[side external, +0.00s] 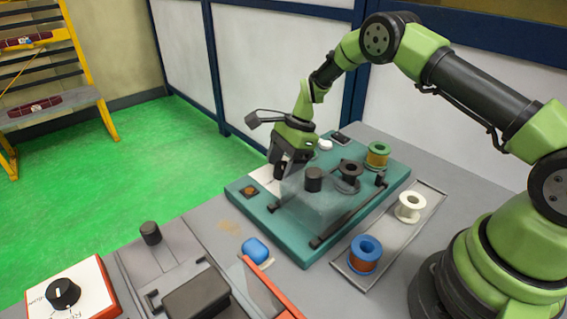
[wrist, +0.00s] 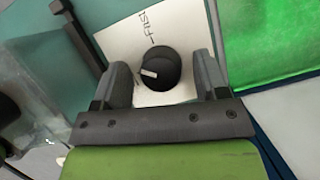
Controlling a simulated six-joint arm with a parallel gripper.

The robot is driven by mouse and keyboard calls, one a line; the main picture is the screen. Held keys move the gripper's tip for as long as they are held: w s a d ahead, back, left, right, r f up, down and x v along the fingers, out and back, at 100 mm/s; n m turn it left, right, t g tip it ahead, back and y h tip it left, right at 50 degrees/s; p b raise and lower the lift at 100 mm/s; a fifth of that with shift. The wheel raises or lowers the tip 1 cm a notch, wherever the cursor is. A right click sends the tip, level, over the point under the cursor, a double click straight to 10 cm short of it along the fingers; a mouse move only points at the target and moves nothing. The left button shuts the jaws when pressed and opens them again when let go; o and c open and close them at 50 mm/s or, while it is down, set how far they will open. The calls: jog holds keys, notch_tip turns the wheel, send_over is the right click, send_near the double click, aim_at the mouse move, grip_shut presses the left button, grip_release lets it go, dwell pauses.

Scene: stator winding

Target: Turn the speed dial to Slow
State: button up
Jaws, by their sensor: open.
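The speed dial is a black round knob (wrist: 160,68) with a white pointer mark, on a white label plate (wrist: 120,42) in the wrist view. The word "Fast" reads beside the knob, toward the top; other lettering is hidden. The pointer aims left in the picture, off the "Fast" line. My gripper (wrist: 163,78) is open, with one finger on each side of the knob; I cannot tell whether the fingers touch it. In the side view my gripper (side external: 290,170) points down over the teal machine's back left part, and the knob is hidden there.
The teal machine (side external: 240,190) has a clear guard (side external: 320,212) right beside my gripper, and an orange button (side external: 250,191). A tray (side external: 433,193) holds a white spool (side external: 410,207) and a blue-rimmed spool (side external: 365,252). Another dial box (side external: 92,280) stands front left.

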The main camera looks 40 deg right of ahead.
jog(key=c, duration=0.9)
jog(key=shift+n, duration=0.4)
jog(key=n+g, duration=0.1)
jog(key=n, duration=0.1)
jog(key=shift+w+n, duration=0.1)
jog(key=shift+n, duration=0.2)
jog(key=shift+n+g, duration=0.9)
jog(key=shift+n, duration=1)
jog(key=o, duration=0.9)
